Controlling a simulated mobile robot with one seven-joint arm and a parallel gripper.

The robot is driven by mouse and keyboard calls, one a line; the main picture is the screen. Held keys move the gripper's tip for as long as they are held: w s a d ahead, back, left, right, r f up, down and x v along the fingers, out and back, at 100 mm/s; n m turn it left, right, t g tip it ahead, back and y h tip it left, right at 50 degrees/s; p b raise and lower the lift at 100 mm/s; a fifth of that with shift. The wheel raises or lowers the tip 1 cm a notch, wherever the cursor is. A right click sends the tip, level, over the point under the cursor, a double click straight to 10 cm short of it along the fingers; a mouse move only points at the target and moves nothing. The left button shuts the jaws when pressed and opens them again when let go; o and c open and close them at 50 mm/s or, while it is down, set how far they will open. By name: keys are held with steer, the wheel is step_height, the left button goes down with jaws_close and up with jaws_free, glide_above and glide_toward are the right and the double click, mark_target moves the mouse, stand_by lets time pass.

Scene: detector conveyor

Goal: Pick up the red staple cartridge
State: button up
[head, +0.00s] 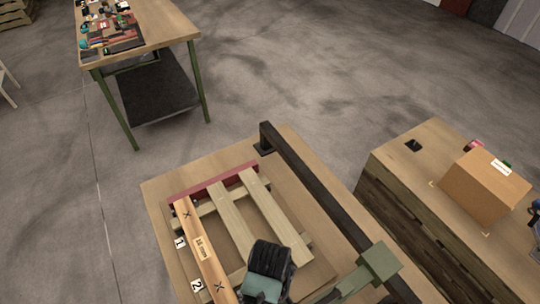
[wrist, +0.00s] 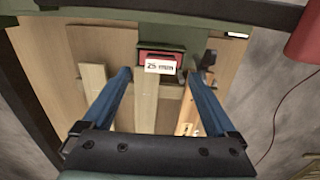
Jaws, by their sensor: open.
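A small red block with a white label reading "25", seemingly the red staple cartridge (wrist: 150,55), shows in the wrist view. It sits in a dark opening of a green body, above the pale wooden slats. My gripper (wrist: 155,74) is open, with its two blue fingers spread wide apart. The labelled red face appears between and slightly beyond the fingertips, and nothing is held. I cannot tell whether the fingers touch anything. I cannot make out the cartridge in the head view.
In the head view, wooden slats lie on a worktable (head: 157,196) against a dark red bar (head: 212,178). A dark rail (head: 315,178) runs along the right. A cardboard box (head: 480,188) stands on a crate at right. A tool table (head: 165,30) stands at back left. Open floor lies between.

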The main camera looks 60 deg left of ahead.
steer(key=shift+f+p, duration=0.3)
steer(key=shift+f, duration=1.55)
jaws_close()
